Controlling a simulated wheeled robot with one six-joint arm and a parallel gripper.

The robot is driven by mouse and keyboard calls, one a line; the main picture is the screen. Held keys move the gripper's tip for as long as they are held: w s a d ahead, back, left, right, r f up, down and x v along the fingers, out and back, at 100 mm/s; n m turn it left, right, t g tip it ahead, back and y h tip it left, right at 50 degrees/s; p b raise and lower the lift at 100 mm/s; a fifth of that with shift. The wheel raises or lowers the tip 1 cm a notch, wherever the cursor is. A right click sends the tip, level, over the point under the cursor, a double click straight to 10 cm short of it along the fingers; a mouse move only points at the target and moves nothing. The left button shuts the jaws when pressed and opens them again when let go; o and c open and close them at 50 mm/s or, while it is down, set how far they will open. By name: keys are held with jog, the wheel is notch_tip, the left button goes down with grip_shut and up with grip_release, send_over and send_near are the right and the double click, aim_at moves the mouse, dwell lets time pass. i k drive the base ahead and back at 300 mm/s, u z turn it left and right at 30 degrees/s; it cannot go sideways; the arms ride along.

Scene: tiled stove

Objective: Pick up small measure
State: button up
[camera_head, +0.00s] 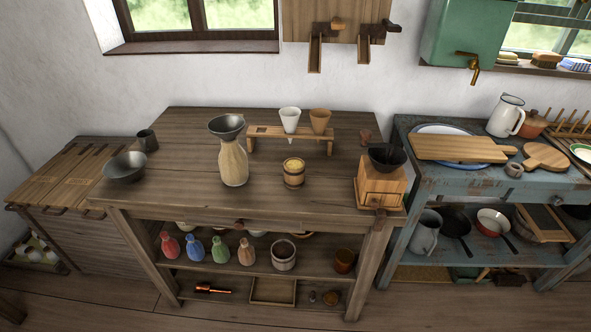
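Which vessel is the small measure I cannot tell for sure. A small reddish-brown cup (365,136) stands at the right rear of the wooden table (190,190). A dark grey metal cup (147,140) stands at the table's left rear. A small banded wooden tub (293,172) with pale yellow contents stands near the middle. My gripper is not in view, so its state and its distance from these things are hidden.
A cloth sack (233,163) with a grey funnel (227,126) in its mouth stands left of the tub. A grey bowl (125,167), a wooden cone stand (265,132) and a wooden grinder (381,187) share the table.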

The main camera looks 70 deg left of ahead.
aim_at(294, 168)
jog(key=u, duration=0.5)
jog(key=i, duration=0.7)
jog(key=u, duration=1.25)
jog(key=i, duration=0.45)
jog(key=u, duration=0.45)
